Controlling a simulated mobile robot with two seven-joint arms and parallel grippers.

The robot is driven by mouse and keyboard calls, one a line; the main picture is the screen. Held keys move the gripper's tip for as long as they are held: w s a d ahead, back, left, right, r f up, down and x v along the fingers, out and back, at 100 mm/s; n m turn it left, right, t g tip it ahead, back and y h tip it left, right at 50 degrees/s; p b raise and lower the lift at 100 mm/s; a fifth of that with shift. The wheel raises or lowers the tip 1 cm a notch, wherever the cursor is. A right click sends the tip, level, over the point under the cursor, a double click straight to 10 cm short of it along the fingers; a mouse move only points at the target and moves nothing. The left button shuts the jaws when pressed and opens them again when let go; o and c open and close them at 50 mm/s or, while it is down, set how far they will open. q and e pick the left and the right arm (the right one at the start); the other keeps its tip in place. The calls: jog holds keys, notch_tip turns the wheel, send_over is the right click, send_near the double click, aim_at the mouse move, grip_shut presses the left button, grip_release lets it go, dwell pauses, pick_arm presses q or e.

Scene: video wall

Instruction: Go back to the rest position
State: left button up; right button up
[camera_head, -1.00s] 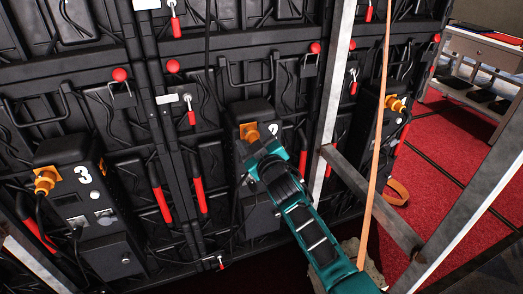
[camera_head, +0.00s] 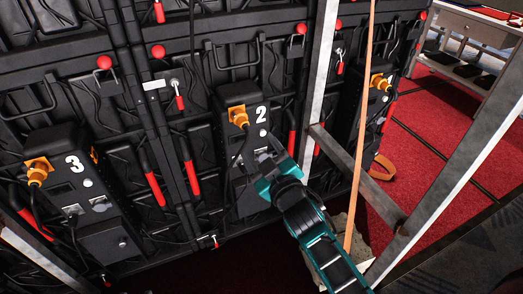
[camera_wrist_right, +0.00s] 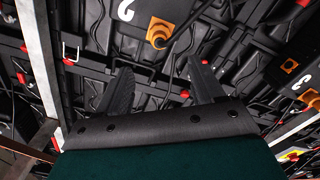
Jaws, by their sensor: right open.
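My right gripper (camera_head: 262,165) is in front of the lower right part of the black box marked 2 (camera_head: 232,105) on the video wall. In the right wrist view its two dark fingers (camera_wrist_right: 161,90) stand apart with nothing between them. The orange plug (camera_head: 238,117) sits in box 2, above and left of the gripper; it also shows in the right wrist view (camera_wrist_right: 160,32). My teal and black right arm comes in from the lower right. My left gripper is in neither view.
A box marked 3 (camera_head: 62,150) with an orange plug (camera_head: 38,170) is at the left. A metal frame post (camera_head: 318,75) and an orange strap (camera_head: 359,130) stand close to my right arm. Red carpet (camera_head: 440,130) and a white table (camera_head: 478,45) are at the right.

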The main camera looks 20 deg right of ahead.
pick_arm(q)
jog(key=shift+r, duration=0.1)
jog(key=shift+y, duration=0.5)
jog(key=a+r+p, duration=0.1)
jog(key=p, duration=0.2)
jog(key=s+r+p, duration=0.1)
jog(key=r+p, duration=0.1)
jog(key=p, duration=0.1)
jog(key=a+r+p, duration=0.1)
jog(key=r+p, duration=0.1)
jog(key=p, duration=0.1)
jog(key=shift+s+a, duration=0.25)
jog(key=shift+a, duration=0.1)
pick_arm(e)
jog(key=s+f+m+g, duration=0.2)
jog(key=s+f+g, duration=0.1)
jog(key=s, duration=0.7)
jog(key=s+a+f+m+g+y, duration=0.1)
jog(key=s+f+g, duration=0.3)
jog(key=s, duration=0.5)
jog(key=shift+s+m+y, duration=0.3)
jog(key=shift+s+m, duration=0.05)
jog(key=shift+m, duration=0.15)
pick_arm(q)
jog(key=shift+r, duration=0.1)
pick_arm(e)
jog(key=shift+a, duration=0.1)
